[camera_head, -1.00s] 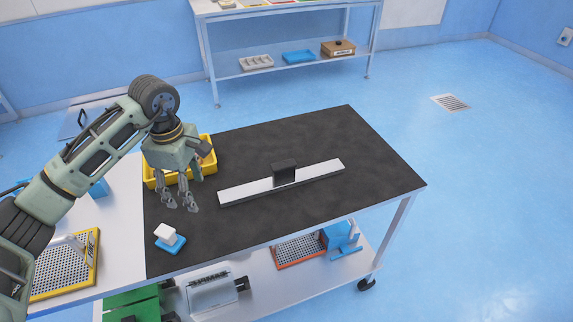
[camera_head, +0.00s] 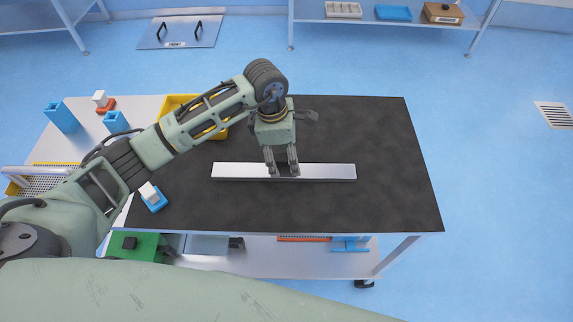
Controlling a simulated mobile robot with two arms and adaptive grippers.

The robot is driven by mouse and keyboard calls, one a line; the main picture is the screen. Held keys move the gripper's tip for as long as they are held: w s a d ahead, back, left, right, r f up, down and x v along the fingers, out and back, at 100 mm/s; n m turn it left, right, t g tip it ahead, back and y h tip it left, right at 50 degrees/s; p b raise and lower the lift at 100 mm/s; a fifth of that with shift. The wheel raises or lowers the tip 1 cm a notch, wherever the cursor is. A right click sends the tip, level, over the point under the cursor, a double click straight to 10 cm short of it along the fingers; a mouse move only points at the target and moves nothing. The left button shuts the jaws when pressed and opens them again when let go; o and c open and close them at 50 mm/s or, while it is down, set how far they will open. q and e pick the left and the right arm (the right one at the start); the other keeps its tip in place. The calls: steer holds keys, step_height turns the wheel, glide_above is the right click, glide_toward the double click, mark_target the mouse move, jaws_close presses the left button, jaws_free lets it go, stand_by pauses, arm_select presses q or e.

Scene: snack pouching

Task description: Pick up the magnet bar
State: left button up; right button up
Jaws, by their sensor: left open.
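The magnet bar (camera_head: 325,171) is a long silver bar lying flat across the black mat (camera_head: 375,130) on the table. Its black block handle, seen earlier at mid-bar, is hidden behind my left gripper. My left gripper (camera_head: 283,172) points down at the middle of the bar, with its fingers in front of it in the head view. It is open. I cannot tell whether the fingers touch the bar or straddle the handle. My right gripper is not in view.
A yellow bin (camera_head: 176,101) stands behind my left forearm. A blue and white block (camera_head: 152,196) lies at the mat's left edge. Blue holders (camera_head: 62,117) stand on the white table at left. The mat's right side is clear.

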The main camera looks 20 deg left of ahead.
mark_target(287, 166)
arm_select(q)
steer(key=shift+s+f+p, duration=0.2)
steer(key=shift+f+p, duration=0.55)
steer(key=shift+f, duration=0.2)
steer(key=f, duration=0.2)
steer(key=f+p, duration=0.1)
steer(key=shift+w+d+f, duration=0.15)
steer(key=shift+d+f, duration=0.05)
steer(key=shift+d, duration=0.1)
steer(key=shift+f, duration=0.2)
steer(key=c, duration=1.3)
jaws_close()
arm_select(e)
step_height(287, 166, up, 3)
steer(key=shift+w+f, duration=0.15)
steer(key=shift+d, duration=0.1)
arm_select(q)
steer(key=shift+w+r, duration=0.15)
steer(key=shift+w, duration=0.05)
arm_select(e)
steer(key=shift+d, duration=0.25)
